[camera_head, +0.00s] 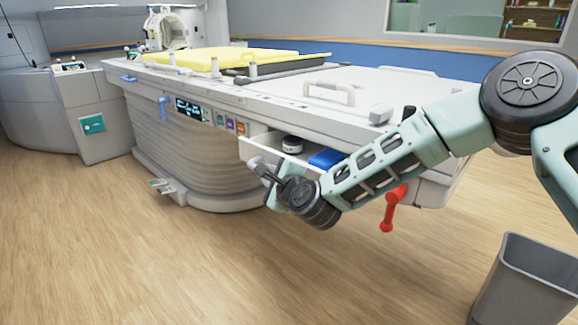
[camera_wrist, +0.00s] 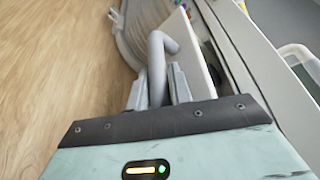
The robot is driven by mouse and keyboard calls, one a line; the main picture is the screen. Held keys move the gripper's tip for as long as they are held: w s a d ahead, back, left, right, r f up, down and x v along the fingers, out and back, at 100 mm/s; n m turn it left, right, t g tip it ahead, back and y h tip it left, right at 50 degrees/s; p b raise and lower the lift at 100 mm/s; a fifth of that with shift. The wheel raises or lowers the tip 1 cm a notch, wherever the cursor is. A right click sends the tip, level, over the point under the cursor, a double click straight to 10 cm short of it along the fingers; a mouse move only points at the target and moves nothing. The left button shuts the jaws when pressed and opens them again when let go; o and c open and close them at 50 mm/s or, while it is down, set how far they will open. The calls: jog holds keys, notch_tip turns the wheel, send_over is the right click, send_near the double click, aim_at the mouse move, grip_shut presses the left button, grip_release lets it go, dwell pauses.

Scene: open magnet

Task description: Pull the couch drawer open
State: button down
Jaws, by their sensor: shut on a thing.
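The couch drawer (camera_head: 258,148) is a white drawer in the side of the couch. It stands partly open, and a dark-and-white round item (camera_head: 292,144) and a blue item (camera_head: 326,158) show inside it. My gripper (camera_head: 268,178) is at the drawer's front. In the wrist view my gripper (camera_wrist: 162,88) is shut on the grey drawer handle (camera_wrist: 157,62), a bent bar between the two fingers. The white drawer front (camera_wrist: 190,52) shows just right of the handle. My arm hides the right part of the drawer in the head view.
The couch (camera_head: 190,120) has a yellow pad (camera_head: 230,58) on top. A red lever (camera_head: 392,208) hangs below the couch at right. A grey bin (camera_head: 525,285) stands on the floor at lower right. The wood floor in front is clear.

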jog(key=s+a, duration=0.7)
jog(key=s, duration=0.3)
jog(key=shift+a+f, duration=0.25)
jog(key=shift+a, duration=0.15)
jog(key=c, duration=1.3)
grip_release()
jog(key=shift+r, duration=0.1)
jog(key=p+v, duration=0.1)
jog(key=v, duration=1.6)
jog(key=shift+s+p, duration=0.25)
jog(key=shift+p, duration=0.15)
jog(key=shift+d, duration=0.1)
